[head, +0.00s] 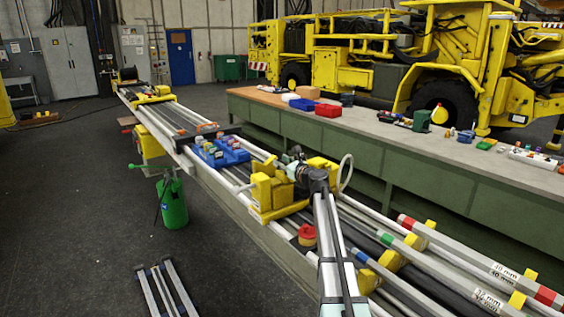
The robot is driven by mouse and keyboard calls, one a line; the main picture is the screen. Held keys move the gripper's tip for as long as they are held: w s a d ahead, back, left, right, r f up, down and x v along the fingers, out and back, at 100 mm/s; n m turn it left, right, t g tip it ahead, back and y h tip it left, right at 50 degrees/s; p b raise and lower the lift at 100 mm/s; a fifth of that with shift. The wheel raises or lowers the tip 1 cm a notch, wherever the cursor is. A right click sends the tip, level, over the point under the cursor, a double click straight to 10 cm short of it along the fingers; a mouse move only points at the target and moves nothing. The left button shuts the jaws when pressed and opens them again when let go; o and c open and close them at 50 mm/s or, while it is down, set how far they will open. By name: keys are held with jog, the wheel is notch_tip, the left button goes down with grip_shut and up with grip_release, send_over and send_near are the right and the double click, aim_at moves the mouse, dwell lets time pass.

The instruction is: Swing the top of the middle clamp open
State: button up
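A yellow clamp (263,192) stands across the boom rails beside my arm; no label shows that it is the middle one. It has a yellow block on its left and another yellow part (323,166) on its right. My gripper (291,166) is over this clamp, between these two parts. The gripper is small and dark here, so its fingers and any contact with the clamp top are unclear. My arm hides part of the clamp's near right side. Another yellow clamp (152,97) sits at the far end of the boom (215,182).
A blue bin (222,154) with small parts sits on the boom beyond the clamp. Marked rods (470,262) lie at right. A long workbench (440,166) runs along the right. A green canister (172,202) stands left on open floor.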

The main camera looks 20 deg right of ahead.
jog(key=shift+w, duration=0.1)
grip_shut()
